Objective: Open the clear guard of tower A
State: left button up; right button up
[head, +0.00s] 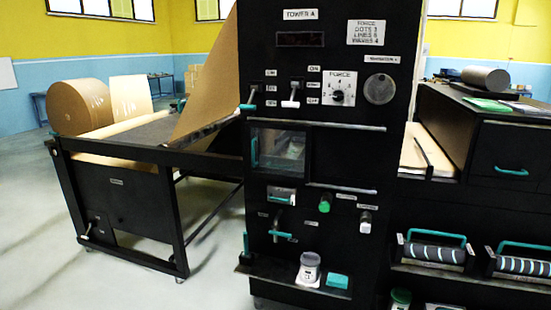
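Tower A is the tall black machine column, with a "TOWER A" label (300,14) at its top. Its clear guard (283,152) is a see-through panel in a dark frame at mid height, below the control panel. A teal vertical handle (254,153) sits at the guard's left edge. The guard appears closed over the recess behind it. A pale shape shows dimly through the panel. Neither of my grippers shows in the head view.
The tower carries switches, a force dial (340,93) and a lower ledge with a white jar (308,270) and a teal block (337,281). A kraft roll (80,107) lies on the black table at left. Black cabinets with teal handles (513,171) stand right. Grey floor (50,250) is clear at front left.

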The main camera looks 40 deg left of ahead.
aim_at(250, 150)
jog(key=u, duration=1.2)
